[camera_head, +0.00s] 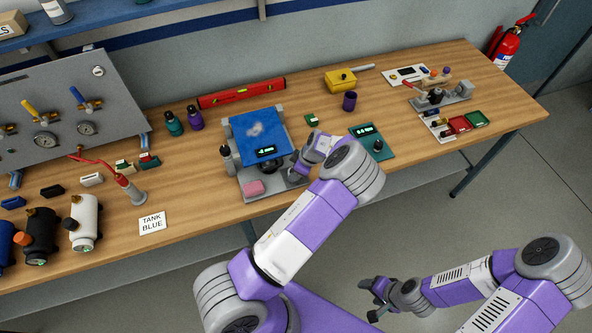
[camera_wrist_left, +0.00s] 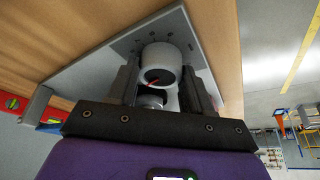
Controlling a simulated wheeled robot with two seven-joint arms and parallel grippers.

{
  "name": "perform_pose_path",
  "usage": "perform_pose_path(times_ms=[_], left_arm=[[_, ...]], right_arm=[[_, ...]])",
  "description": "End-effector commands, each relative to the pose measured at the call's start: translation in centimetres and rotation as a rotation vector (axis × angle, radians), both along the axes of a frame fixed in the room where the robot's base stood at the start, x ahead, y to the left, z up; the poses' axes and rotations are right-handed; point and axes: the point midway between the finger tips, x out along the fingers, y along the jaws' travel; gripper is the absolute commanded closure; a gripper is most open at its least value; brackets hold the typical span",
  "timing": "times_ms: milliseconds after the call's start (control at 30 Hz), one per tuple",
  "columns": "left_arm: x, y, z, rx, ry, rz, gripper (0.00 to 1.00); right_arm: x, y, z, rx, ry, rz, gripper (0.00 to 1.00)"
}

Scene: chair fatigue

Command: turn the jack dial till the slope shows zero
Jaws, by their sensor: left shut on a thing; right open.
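The blue tilting plate (camera_head: 262,127) stands on a grey base at the middle of the bench, with a small slope readout (camera_head: 265,151) on its front edge. The readout is lit green, but its digits are too small to read surely. The dark jack dial (camera_head: 270,167) is under the plate's front edge. In the left wrist view a round grey knob, the dial (camera_wrist_left: 158,63) with a red mark, sits between the fingers. My left gripper (camera_head: 294,170) is shut on it; its fingers also show in the left wrist view (camera_wrist_left: 161,84). My right gripper (camera_head: 372,298) is open and empty, off the bench front.
A green panel (camera_head: 373,143) with a lit display and dark knob is to the right. A red level (camera_head: 241,92) lies behind. Bottles stand left; bare wood lies around the "TANK BLUE" card (camera_head: 152,223).

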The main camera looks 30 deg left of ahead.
Motion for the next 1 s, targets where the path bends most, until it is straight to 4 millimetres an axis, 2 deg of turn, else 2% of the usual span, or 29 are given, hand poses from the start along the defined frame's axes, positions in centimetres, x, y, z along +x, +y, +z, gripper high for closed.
perform_pose_path(times_ms=[367,1000], left_arm=[[-0.1,-0.1,-0.1,-0.003,-0.001,-0.191,0.80],[-0.4,0.1,-0.1,-0.001,-0.003,-0.774,0.80]], right_arm=[[0.0,0.0,-0.9,0.000,0.000,0.000,0.37],[0.0,0.0,-3.3,0.000,0.000,0.000,0.37]])
